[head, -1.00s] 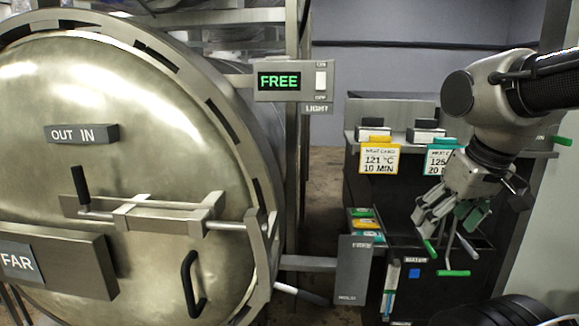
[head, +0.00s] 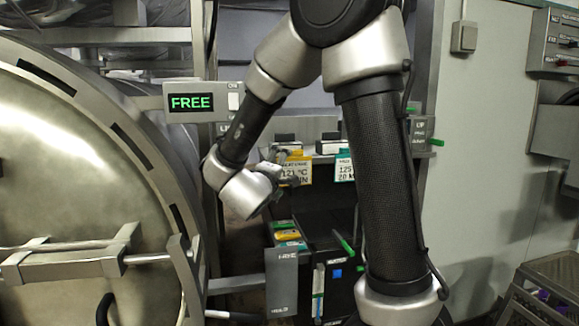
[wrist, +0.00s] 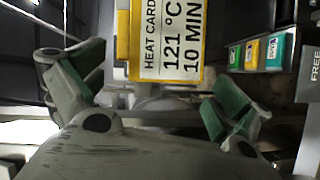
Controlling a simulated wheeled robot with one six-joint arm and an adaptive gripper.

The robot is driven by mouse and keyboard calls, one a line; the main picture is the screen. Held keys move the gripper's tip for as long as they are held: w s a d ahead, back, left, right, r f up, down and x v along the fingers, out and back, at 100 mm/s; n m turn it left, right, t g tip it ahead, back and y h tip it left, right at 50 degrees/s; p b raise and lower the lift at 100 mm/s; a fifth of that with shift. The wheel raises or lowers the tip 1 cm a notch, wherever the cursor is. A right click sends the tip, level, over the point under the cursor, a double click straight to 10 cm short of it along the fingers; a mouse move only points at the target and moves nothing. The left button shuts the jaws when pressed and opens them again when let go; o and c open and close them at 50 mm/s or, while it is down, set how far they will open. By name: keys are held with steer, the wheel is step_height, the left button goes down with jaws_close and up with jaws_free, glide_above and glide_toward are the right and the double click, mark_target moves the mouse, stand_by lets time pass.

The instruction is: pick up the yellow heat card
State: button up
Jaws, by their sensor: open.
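The yellow heat card (head: 296,171) hangs at the front of the shelf, partly hidden by my gripper in the head view. In the wrist view the yellow heat card (wrist: 168,42) reads "HEAT CARD 121 °C 10 MIN" and shows between and beyond my fingers. My gripper (wrist: 155,95) is open and empty, its green-padded fingers on either side of the card's lower part, apart from it. In the head view my gripper (head: 272,165) is just left of the card, its fingers partly hidden by the wrist.
A teal heat card (head: 345,170) hangs right of the yellow one. Below is a rack of green and yellow cards (head: 287,235), also in the wrist view (wrist: 253,53). The large round autoclave door (head: 70,190) and the FREE sign box (head: 190,103) stand at the left.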

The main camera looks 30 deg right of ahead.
mark_target(291, 169)
steer(key=h, duration=0.1)
steer(key=s+g, duration=0.1)
steer(key=s+h, duration=0.1)
steer(key=shift+d+f+g+h, duration=0.25)
steer(key=shift+f+g+h, duration=0.05)
steer(key=shift+g, duration=0.1)
steer(key=shift+d, duration=0.3)
steer(key=x, duration=0.7)
steer(key=shift+w+a+r, duration=0.1)
steer(key=shift+w, duration=0.15)
steer(key=c, duration=0.7)
